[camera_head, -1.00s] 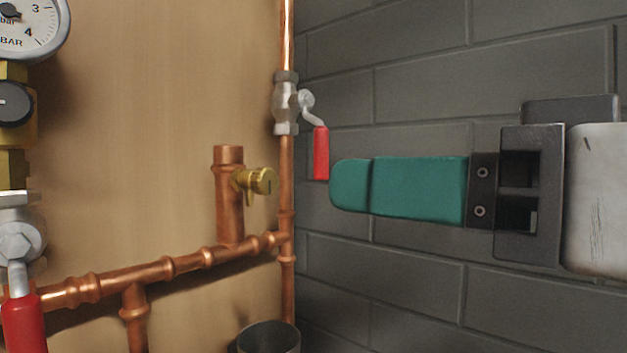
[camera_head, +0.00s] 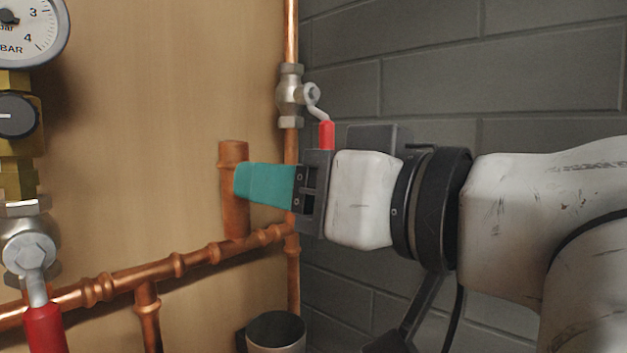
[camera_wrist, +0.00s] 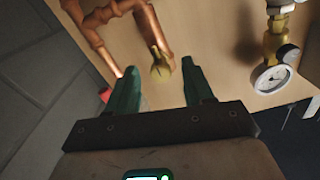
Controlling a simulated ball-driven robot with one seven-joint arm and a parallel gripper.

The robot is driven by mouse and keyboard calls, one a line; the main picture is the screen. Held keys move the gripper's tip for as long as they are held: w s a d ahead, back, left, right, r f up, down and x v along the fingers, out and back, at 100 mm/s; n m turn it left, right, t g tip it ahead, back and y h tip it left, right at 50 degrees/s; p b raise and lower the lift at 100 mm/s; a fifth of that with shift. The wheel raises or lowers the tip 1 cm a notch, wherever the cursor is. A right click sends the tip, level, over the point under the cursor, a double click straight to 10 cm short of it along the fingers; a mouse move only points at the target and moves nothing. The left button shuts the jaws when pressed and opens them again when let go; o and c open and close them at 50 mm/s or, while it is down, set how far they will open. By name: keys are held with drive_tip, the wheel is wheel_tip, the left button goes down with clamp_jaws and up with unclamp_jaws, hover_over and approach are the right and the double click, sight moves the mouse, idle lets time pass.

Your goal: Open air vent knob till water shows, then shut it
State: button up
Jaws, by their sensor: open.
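The brass air vent knob (camera_wrist: 160,72) sits on the side of a short capped copper stub pipe (camera_head: 233,152). My gripper (camera_head: 240,180) has teal fingers and reaches in from the right in the head view, in front of the stub pipe, hiding the knob there. In the wrist view, my gripper (camera_wrist: 162,78) is open, with one finger on each side of the knob and a gap between them. I cannot tell whether either finger touches it. No water shows.
A red-handled valve (camera_head: 293,95) is on the vertical pipe close above my wrist. A metal cup (camera_head: 276,332) stands below the pipes. A pressure gauge (camera_head: 32,30) and another red-handled valve (camera_head: 30,256) are at left. A dark brick wall (camera_head: 430,60) is behind my arm.

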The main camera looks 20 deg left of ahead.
clamp_jaws()
idle(0.3)
drive_tip(key=shift+n, duration=0.3)
drive_tip(key=n+b, duration=0.8)
drive_tip(key=n, duration=1.2)
drive_tip(key=shift+w+n, duration=0.1)
drive_tip(key=shift+n, duration=0.3)
idle(0.4)
unclamp_jaws()
